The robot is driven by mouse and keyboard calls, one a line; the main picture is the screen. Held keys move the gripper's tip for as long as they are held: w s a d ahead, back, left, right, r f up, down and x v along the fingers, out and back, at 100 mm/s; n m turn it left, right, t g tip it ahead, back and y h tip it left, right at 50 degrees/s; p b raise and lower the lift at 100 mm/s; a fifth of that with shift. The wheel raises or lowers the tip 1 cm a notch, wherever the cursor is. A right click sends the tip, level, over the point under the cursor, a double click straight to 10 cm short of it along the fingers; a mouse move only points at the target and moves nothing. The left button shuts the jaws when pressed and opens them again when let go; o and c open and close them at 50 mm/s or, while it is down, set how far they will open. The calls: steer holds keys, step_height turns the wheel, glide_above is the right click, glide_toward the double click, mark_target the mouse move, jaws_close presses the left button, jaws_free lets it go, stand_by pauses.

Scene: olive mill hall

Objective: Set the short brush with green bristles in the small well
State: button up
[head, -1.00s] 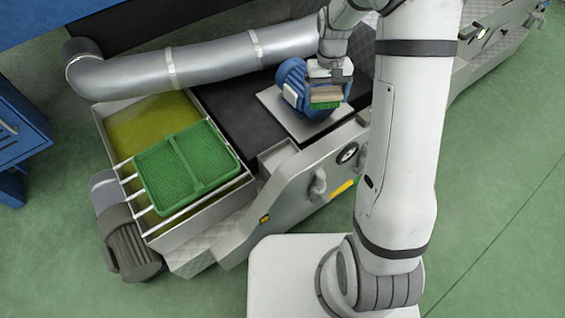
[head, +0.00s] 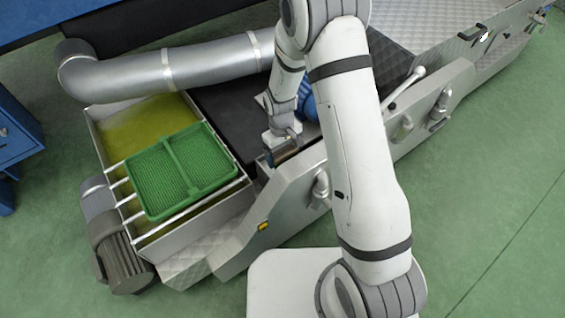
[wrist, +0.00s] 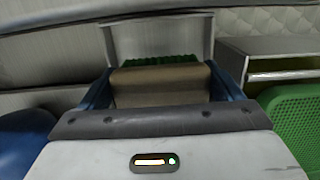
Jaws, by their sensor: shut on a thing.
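My gripper (head: 282,146) is shut on the short brush and holds it over the small well (head: 263,171) beside the dark belt. In the wrist view the brush's tan block (wrist: 160,86) sits between the two blue fingers, with its green bristles (wrist: 160,60) showing beyond it. The small well's grey metal walls (wrist: 150,38) stand behind and around the bristles in that view. The gripper covers much of the well in the head view. I cannot tell whether the bristles touch the well's floor.
A green mesh crate (head: 178,154) rests on white bars over the tank of yellow-green liquid, left of the well. A thick silver pipe (head: 205,66) runs behind the belt. A blue motor (head: 309,102) stands right of my gripper, partly hidden by my arm.

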mark_target(284, 160)
steer(key=shift+f+b, duration=0.55)
steer(key=shift+f, duration=1.45)
steer(key=shift+f, duration=0.2)
steer(key=o, duration=0.6)
steer(key=shift+o, duration=0.2)
steer(key=shift+r, duration=0.1)
